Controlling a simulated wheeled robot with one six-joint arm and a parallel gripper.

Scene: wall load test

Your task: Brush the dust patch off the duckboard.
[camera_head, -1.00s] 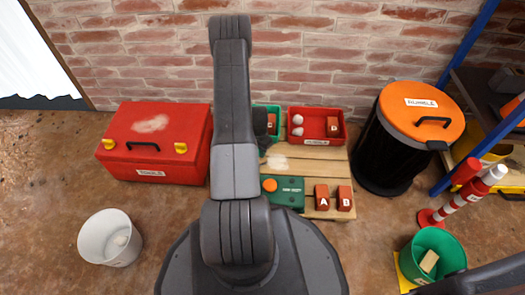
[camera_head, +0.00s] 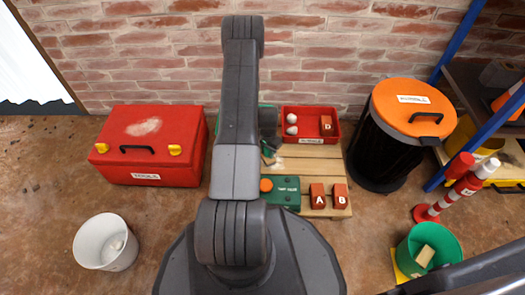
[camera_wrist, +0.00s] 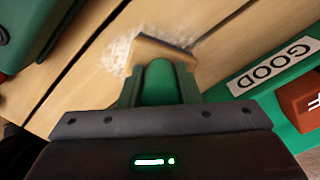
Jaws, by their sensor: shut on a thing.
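The duckboard (camera_head: 318,168) is a pale slatted wooden board on the floor by the brick wall. The whitish dust patch (camera_head: 277,164) lies on its slats, left of centre, partly hidden by my arm and gripper. In the wrist view, the dust patch (camera_wrist: 117,54) spreads beside and around the brush head. My gripper (camera_wrist: 160,88) is shut on the green handle of a brush (camera_wrist: 162,52). The tan brush head is over the dust; I cannot tell whether it touches the wood. In the head view the gripper is mostly hidden behind my arm.
A green tray labelled GOOD (camera_wrist: 272,72) is close right of the brush. On the board are a red tray (camera_head: 311,138), bricks A (camera_head: 317,196) and B (camera_head: 340,196), and a green box (camera_head: 283,197). A red toolbox (camera_head: 150,160) and black bin (camera_head: 376,145) flank it.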

